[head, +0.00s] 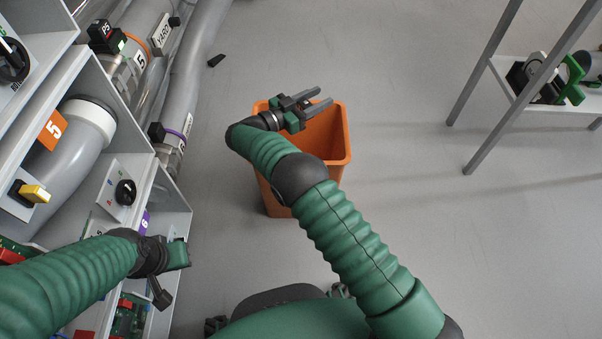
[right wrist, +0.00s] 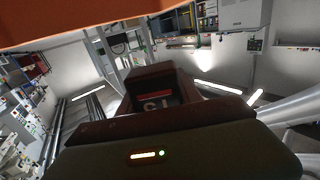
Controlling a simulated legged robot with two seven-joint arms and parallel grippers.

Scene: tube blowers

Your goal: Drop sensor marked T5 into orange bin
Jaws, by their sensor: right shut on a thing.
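The orange bin (head: 338,150) stands on the floor in the middle of the head view. My right gripper (head: 318,98) is over the bin's far part, its fingers pointing right. It is shut on a dark, box-shaped sensor, which shows in the right wrist view (right wrist: 156,100); its marking is too blurred to read for sure. In the head view the sensor is hard to make out between the fingers. The bin's orange side also fills the top left of the right wrist view (right wrist: 70,18). My left gripper (head: 172,272) is at the lower left beside the shelf; its fingers are unclear.
A grey shelf unit (head: 172,185) with pipes, a 5 label and switches lines the left. A black sensor marked P5 (head: 104,33) sits on a pipe (head: 130,70). A metal rack (head: 500,80) with a green-handled device stands at the right.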

